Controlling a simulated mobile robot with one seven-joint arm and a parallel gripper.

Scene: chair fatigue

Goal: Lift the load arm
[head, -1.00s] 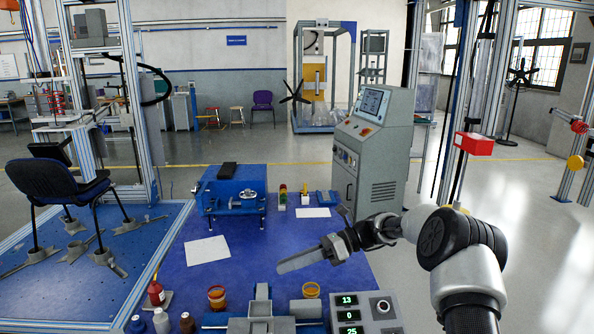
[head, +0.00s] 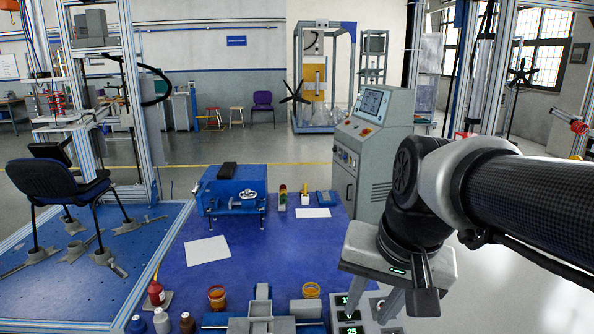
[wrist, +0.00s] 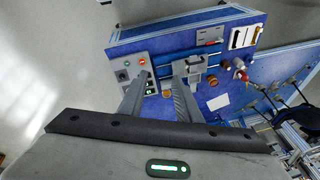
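My gripper (head: 368,308) hangs fingers-down over the control box (head: 346,328) at the front right of the blue table. In the wrist view, my gripper (wrist: 160,82) has its two fingers apart with nothing between them. The control box (wrist: 135,68) lies beyond the left finger, and a grey clamp-like part (wrist: 187,68) on a blue rail lies beyond the right one. That part (head: 262,308) also shows at the table's front in the head view. I cannot tell for sure which part is the load arm.
A dark blue chair (head: 48,190) stands on the blue test platform at left. The table holds a blue vise-like machine (head: 232,195), papers (head: 208,250), bottles (head: 156,293) and amber jars (head: 216,297). A grey console (head: 372,140) stands behind.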

